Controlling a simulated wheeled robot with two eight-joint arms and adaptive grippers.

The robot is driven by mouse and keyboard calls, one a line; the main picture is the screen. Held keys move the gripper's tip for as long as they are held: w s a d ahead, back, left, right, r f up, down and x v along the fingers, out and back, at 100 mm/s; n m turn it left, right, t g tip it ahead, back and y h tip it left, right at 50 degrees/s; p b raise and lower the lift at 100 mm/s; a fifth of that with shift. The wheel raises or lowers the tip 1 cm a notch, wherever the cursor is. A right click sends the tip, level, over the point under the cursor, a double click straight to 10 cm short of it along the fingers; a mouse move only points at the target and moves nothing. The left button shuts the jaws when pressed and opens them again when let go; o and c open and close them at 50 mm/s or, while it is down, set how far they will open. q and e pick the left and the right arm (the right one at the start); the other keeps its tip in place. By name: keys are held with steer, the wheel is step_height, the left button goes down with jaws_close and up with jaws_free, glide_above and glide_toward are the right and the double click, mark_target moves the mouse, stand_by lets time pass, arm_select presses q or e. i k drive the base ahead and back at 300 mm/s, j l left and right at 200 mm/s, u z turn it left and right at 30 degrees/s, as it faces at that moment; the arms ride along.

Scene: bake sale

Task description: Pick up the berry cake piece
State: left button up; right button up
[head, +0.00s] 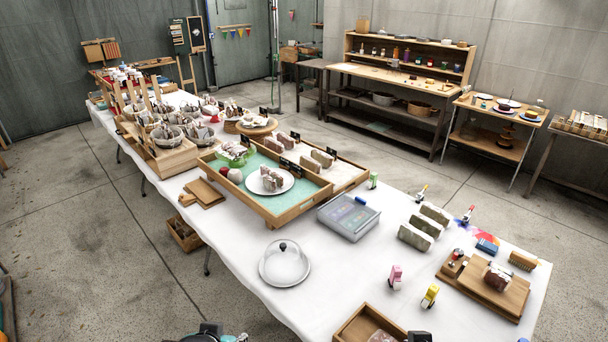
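No piece can be told for certain as the berry cake piece at this size. Pinkish-brown cake pieces (271,180) stand on a round white plate (284,190) in the left part of the wooden display tray (290,216). More brown-pink slices (322,158) stand in its right part. A dark reddish-brown cake piece (497,277) sits on a wooden board (507,300) at the table's right end. Dark parts, probably of my arm, show at the bottom edge left of centre. No fingertips of either gripper show.
A glass-domed plate (285,264), a grey case with a clear lid (348,216) and greenish wrapped blocks (417,234) stand on the white-covered table (350,285). Pink (395,276) and yellow (430,296) small items lie near the front. An open wooden box (352,325) is at the bottom edge.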

mark_target(263, 169)
steer(key=i+j+z, duration=0.15)
steer(key=z, duration=0.25)
steer(key=i+j+z, duration=0.1)
steer(key=z, duration=0.25)
steer(key=j+z, duration=0.25)
steer(key=z, duration=0.15)
steer(key=i+j+z, duration=0.1)
steer(key=z, duration=0.3)
steer(key=i+j, duration=0.1)
steer(key=j, duration=0.6)
steer(key=i+j, duration=0.1)
steer(key=j, duration=0.6)
steer(key=i+j, duration=0.1)
steer(key=j, duration=1.35)
steer(key=i+j, duration=0.15)
steer(key=j, duration=0.55)
